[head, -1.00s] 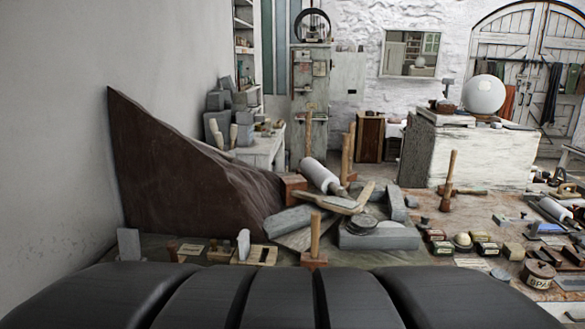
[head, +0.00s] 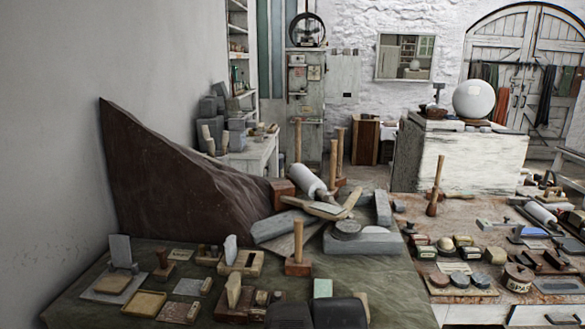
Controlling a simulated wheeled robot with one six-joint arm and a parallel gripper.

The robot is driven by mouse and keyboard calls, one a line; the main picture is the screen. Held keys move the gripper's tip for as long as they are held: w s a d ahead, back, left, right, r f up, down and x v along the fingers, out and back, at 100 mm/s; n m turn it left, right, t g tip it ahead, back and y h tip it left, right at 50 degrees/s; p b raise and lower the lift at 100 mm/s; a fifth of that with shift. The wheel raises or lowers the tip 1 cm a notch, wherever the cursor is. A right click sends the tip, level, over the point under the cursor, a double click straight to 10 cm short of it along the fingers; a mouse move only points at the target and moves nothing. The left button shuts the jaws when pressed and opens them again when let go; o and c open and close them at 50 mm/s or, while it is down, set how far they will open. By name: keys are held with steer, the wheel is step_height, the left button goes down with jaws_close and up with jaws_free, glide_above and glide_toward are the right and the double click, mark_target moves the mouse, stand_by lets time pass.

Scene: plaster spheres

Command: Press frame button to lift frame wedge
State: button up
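A large dark brown wedge-shaped mass (head: 175,180) leans along the left wall, high at the left and sloping down to the right. I cannot tell whether it is the frame wedge. A small pale green block (head: 322,288) stands near the table's front. No part is clearly recognisable as the frame button. A round dark ring-shaped frame (head: 307,30) stands on top of the grey-white cabinet at the back. The fingers of my gripper are not visible; only dark rounded parts, apparently mine, show at the bottom edge.
The green-covered table (head: 395,295) carries wooden stamps, small blocks and trays. An upright wooden-handled tool (head: 298,250) stands mid-table beside a grey stone block (head: 362,241). A white plaster sphere (head: 474,98) rests on a white bench at the back right. More tools crowd the right side.

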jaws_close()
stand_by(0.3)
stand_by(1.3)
